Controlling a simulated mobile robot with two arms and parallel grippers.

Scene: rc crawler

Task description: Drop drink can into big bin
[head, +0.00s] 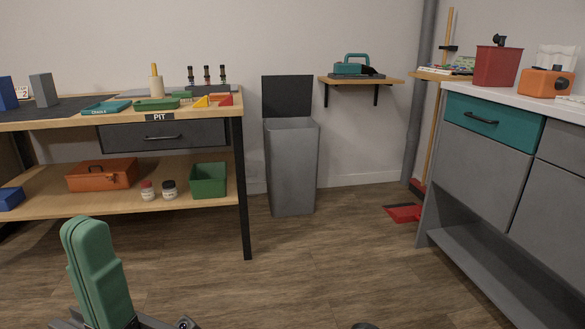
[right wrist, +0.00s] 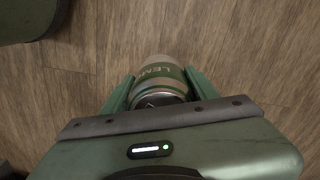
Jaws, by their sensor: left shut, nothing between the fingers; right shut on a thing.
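The big bin (head: 291,170) is a tall grey box standing on the floor against the back wall in the head view. Its dark lid (head: 287,97) is raised at the back. The drink can (right wrist: 161,68) has a green band with pale letters and metal ends, and shows in the right wrist view. My right gripper (right wrist: 160,84) is shut on the can, a green finger on each side, with wooden floor beyond it. My left gripper (head: 84,226) is shut and empty at the lower left of the head view, apart from the bin.
A workbench (head: 247,190) stands left of the bin, with tools on top and an orange toolbox (head: 101,174) and green box (head: 208,181) on its shelf. A grey cabinet (head: 480,165) stands at right. A red dustpan (head: 403,212) lies on the floor. The floor before the bin is clear.

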